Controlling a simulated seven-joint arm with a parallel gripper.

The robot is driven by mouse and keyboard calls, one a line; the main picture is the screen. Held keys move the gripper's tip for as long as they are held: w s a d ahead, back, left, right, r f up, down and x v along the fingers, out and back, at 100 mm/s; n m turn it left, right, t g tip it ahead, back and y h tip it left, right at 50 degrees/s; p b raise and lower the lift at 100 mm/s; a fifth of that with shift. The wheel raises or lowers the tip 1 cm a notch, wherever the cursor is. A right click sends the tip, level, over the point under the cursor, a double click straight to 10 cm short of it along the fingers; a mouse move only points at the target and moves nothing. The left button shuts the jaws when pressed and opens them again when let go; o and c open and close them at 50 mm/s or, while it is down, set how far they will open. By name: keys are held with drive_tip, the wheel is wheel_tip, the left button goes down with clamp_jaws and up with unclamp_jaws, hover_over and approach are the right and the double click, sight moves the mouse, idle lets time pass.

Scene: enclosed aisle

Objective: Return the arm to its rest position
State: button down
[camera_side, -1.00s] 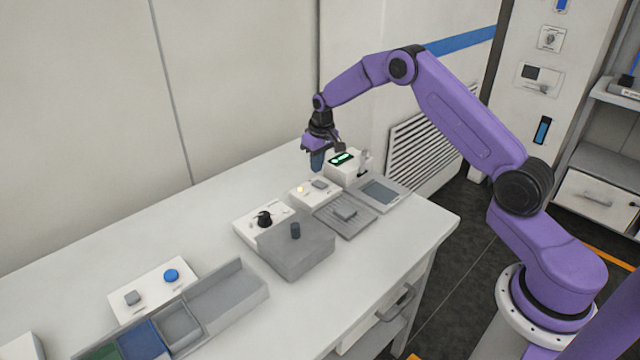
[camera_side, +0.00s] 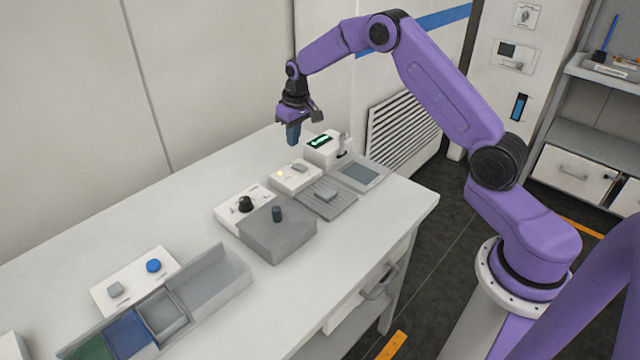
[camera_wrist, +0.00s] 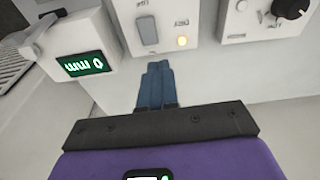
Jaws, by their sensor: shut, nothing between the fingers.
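My purple arm reaches from its base at the right over the white table (camera_side: 345,285). My gripper (camera_side: 293,142) hangs downward above the table's back part, just left of the small box with a green display (camera_side: 323,148). Its blue fingers are shut with nothing between them. In the wrist view the fingers of my gripper (camera_wrist: 158,72) are together, pointing at the white panel with a grey switch and a lit yellow lamp (camera_wrist: 165,22). The fingers look apart from the table and the panels.
A grey box with a dark knob (camera_side: 277,238), a ribbed grey plate (camera_side: 325,200) and a black-knob panel (camera_side: 240,207) stand near the gripper. A divided tray (camera_side: 222,278) and a blue-button panel (camera_side: 137,280) lie at the front left. Space above the table is free.

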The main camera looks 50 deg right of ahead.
drive_tip(key=s+a+r+n, duration=0.3)
drive_tip(key=s+a+r, duration=0.2)
drive_tip(key=s+a, duration=0.45)
drive_tip(key=s+a+r+n, duration=0.3)
drive_tip(key=s+a+r, duration=0.35)
drive_tip(key=s, duration=0.55)
drive_tip(key=s+d+n, duration=0.2)
drive_tip(key=s+n, duration=0.1)
drive_tip(key=s, duration=0.9)
drive_tip(key=s+d+n+g, duration=0.1)
drive_tip(key=s+d+n, duration=0.1)
drive_tip(key=s, duration=1.1)
drive_tip(key=shift+n, duration=0.6)
drive_tip(key=shift+d+r, duration=0.1)
